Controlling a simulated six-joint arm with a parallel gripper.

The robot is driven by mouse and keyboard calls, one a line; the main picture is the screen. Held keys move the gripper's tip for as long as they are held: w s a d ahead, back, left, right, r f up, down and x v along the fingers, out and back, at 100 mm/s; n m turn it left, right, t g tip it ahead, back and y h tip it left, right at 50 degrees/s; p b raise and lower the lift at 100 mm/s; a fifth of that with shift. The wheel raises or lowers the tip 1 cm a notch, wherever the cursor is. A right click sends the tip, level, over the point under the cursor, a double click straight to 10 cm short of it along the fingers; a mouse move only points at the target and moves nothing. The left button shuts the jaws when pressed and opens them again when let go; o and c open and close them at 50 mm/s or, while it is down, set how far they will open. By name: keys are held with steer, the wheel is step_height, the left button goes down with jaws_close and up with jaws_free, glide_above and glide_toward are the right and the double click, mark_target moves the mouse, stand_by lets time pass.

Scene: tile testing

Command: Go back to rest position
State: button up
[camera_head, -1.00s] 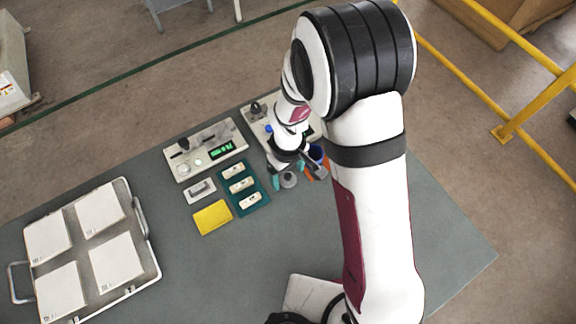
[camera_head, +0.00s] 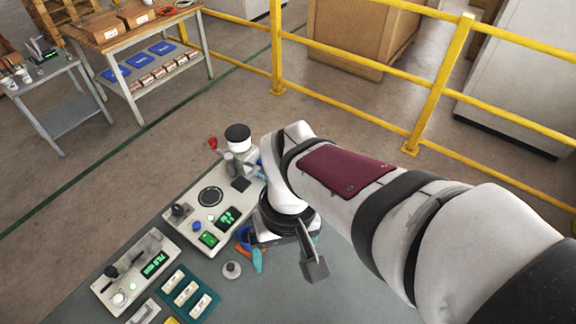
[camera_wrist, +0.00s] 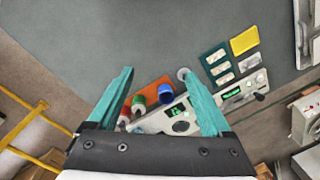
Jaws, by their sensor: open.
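My gripper (camera_wrist: 165,100) shows in the wrist view with its two teal fingers apart and nothing between them in its grasp. It hangs above the grey table (camera_wrist: 150,40), apart from the things below. In the head view my arm reaches in from the right, and part of my gripper (camera_head: 285,258) is hidden behind the wrist and a dark bracket. A blue cup (camera_wrist: 165,93), a green-topped bottle and a red-topped bottle on an orange mat (camera_wrist: 152,90) lie below and between the fingers in the wrist view.
Two testers with green displays, one tester (camera_head: 205,210) and another tester (camera_head: 135,270), stand on the table. A teal tray (camera_head: 188,295) with white pieces and a grey round weight (camera_head: 232,269) are close by. A yellow railing (camera_head: 440,85) runs behind the table.

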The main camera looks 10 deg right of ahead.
steer(key=s+d+r+m+y, duration=0.1)
steer(key=s+d+m, duration=0.2)
steer(key=s+m, duration=0.3)
steer(key=shift+s+d+r+m, duration=0.15)
steer(key=shift+s+r+m, duration=0.2)
steer(key=shift+s, duration=0.7)
